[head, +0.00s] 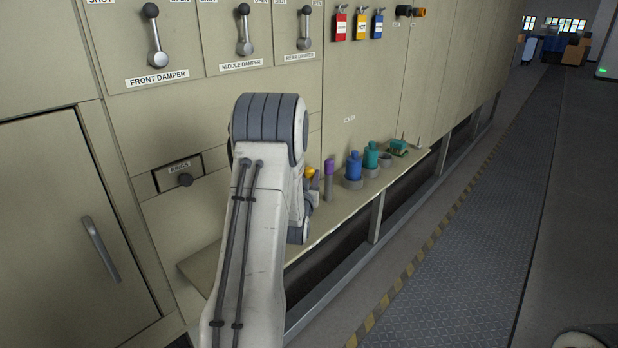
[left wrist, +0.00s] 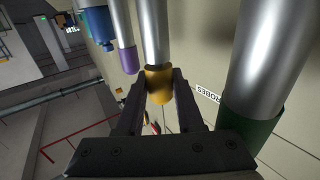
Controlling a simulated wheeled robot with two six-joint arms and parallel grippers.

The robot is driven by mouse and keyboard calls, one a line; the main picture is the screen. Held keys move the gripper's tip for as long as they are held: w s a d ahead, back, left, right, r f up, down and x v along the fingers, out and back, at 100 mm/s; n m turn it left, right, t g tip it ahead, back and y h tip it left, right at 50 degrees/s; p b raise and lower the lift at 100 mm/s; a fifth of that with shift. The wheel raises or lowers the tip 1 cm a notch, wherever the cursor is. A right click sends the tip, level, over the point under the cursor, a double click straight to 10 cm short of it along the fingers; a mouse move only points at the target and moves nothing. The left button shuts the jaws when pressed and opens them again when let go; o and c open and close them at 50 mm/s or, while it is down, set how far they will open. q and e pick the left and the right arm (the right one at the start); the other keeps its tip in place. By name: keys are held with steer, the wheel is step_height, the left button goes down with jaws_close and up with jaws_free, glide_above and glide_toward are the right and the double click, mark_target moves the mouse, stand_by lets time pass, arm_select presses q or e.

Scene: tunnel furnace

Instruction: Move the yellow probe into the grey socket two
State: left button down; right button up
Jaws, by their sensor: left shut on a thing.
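The yellow probe has a yellow grip (left wrist: 160,84) and a long metal shaft, and it shows between the fingers of my left gripper (left wrist: 161,78). The gripper is shut on the yellow grip. In the head view a bit of the yellow probe (head: 309,172) shows just right of my left wrist, above the shelf; the arm hides most of the gripper. Grey round sockets stand further along the shelf; one (head: 353,184) is under a blue plug and another (head: 386,160) is further right. I cannot tell which is socket two. My right gripper is not in view.
A purple probe (head: 329,168) stands close right of the yellow one. A green-ended probe (left wrist: 250,130) is close in the left wrist view. The furnace wall rises behind.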

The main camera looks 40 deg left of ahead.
arm_select(q)
steer(key=shift+f, duration=0.15)
steer(key=shift+c, duration=2.3)
jaws_free()
steer(key=shift+f, duration=0.1)
steer(key=shift+s+d+b, duration=0.2)
steer(key=shift+s+b, duration=0.1)
steer(key=shift+s, duration=0.2)
steer(key=b+v, duration=0.1)
steer(key=v, duration=0.5)
steer(key=shift+b, duration=0.4)
